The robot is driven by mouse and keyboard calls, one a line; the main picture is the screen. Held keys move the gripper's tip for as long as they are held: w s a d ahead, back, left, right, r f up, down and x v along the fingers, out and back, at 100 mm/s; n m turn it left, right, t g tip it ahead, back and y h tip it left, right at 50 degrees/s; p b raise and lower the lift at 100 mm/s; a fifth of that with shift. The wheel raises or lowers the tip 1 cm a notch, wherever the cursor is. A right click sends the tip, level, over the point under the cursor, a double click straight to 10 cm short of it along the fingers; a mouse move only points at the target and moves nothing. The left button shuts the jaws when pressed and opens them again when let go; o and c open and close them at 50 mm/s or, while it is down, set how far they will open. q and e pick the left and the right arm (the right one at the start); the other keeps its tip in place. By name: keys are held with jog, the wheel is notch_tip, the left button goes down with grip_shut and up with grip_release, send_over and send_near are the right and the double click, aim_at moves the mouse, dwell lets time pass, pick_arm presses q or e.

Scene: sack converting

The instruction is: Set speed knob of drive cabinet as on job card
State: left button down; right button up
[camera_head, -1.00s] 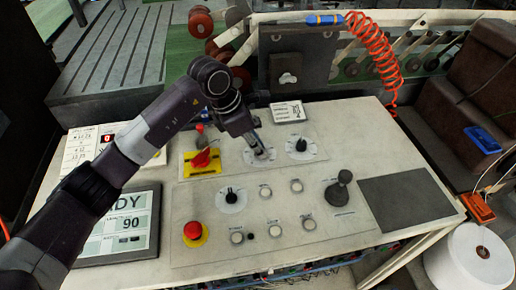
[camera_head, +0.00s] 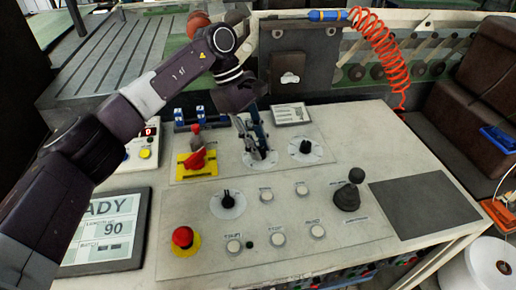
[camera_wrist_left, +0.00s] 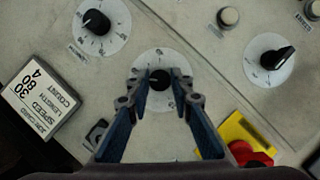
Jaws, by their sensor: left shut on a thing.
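My left gripper (camera_head: 262,152) points down at the middle dial of the back row on the control panel. In the left wrist view its two blue fingers (camera_wrist_left: 161,80) are shut on the black knob (camera_wrist_left: 160,86) of a white dial plate (camera_wrist_left: 158,58). The fingers hide part of the knob and scale, so I cannot read its setting. The job card (camera_head: 290,113) lies behind the dials. It also shows in the left wrist view (camera_wrist_left: 40,94), tilted, with the words speed, length and count; I make out a 30. My right gripper is not in view.
Other dials stand right (camera_head: 305,148) and in front (camera_head: 227,201). Left is a red switch on a yellow plate (camera_head: 197,160). A red stop button (camera_head: 183,238), push buttons and a black joystick (camera_head: 348,191) are nearby. A grey mat (camera_head: 413,205) is bare.

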pick_arm(q)
jog(key=shift+w+m+g+y, duration=0.1)
jog(key=shift+m+g+y, duration=0.2)
jog(key=shift+m, duration=0.7)
jog(key=c, duration=1.7)
grip_release()
jog(key=shift+v, duration=6)
jog(key=shift+f, duration=0.1)
